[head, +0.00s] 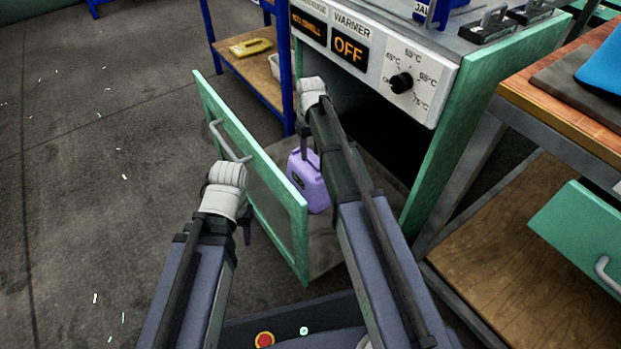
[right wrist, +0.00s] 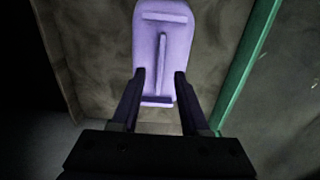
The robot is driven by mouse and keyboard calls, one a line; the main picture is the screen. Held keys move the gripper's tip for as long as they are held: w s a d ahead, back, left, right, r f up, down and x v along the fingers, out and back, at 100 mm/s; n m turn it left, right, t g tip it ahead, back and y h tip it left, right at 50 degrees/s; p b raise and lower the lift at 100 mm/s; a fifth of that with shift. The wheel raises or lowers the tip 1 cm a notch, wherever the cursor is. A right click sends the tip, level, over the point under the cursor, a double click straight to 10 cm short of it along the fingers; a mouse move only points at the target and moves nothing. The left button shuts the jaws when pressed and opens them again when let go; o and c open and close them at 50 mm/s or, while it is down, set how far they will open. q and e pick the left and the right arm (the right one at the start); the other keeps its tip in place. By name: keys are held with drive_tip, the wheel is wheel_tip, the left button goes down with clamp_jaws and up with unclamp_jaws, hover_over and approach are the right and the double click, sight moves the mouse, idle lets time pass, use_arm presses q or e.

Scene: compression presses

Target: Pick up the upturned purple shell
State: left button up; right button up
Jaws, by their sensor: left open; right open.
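The purple shell (head: 310,182) stands on the floor of the open warmer cabinet, just inside its door. A small dark label shows on its side in the head view. In the right wrist view the shell (right wrist: 163,22) shows a raised central rib and a crossbar at each end. My right gripper (head: 304,142) points down over the shell, partly hidden by my arm. Its open fingers (right wrist: 160,75) lie on either side of the shell's near end and rib; I cannot tell whether they touch it. My left gripper (head: 246,233) is open and empty, outside the cabinet door.
The green cabinet door (head: 250,160) stands open between my arms. The warmer panel (head: 372,55) reads OFF, above the dark opening. A blue-framed shelf (head: 255,75) stands behind. A workbench (head: 560,100) with a green drawer (head: 580,230) is at right.

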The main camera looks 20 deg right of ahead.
wheel_tip(320, 180, down, 3)
drive_tip(key=shift+r+b, duration=0.1)
drive_tip(key=shift+b, duration=0.8)
use_arm(q)
wheel_tip(320, 180, down, 3)
drive_tip(key=shift+r, duration=0.1)
use_arm(e)
drive_tip(key=shift+r, duration=0.1)
drive_tip(key=shift+c, duration=0.2)
clamp_jaws()
